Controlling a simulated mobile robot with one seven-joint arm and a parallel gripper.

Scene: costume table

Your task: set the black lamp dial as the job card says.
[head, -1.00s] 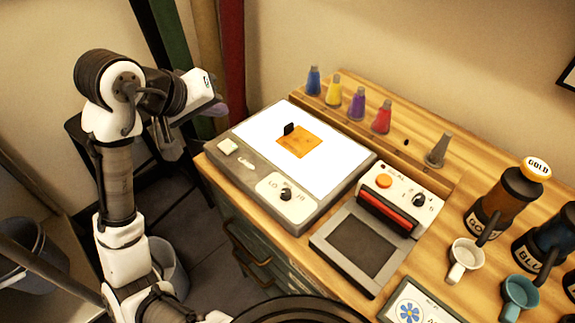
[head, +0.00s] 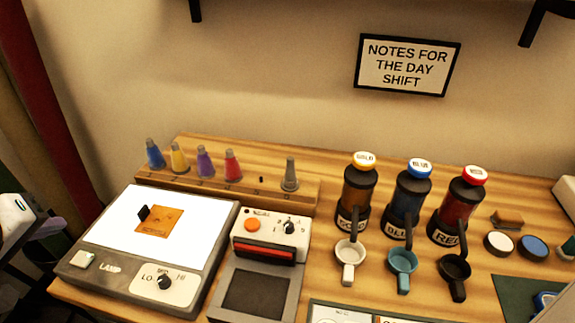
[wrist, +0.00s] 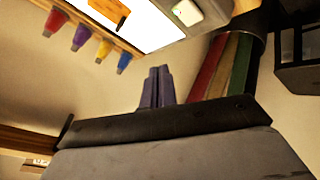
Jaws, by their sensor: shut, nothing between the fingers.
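The black lamp dial (head: 164,283) sits on a white plate at the front of the lamp box (head: 190,255), with LO to its left and HI to its right. The word above it is too small to read surely. The lamp's white top glows, and an orange card (head: 160,221) with a black clip lies on it. I cannot tell which card is the job card. My gripper (wrist: 155,88) is shut and empty in the wrist view, apart from the lamp. In the head view only a white piece of my arm shows at the left edge.
Right of the lamp stands a press (head: 262,262) with an orange button and its own black dial (head: 289,228). Colored cones (head: 204,162) stand on a rack behind. Bottles (head: 412,200) and cups (head: 402,268) stand to the right. A framed sign (head: 407,65) reads "NOTES FOR THE DAY SHIFT".

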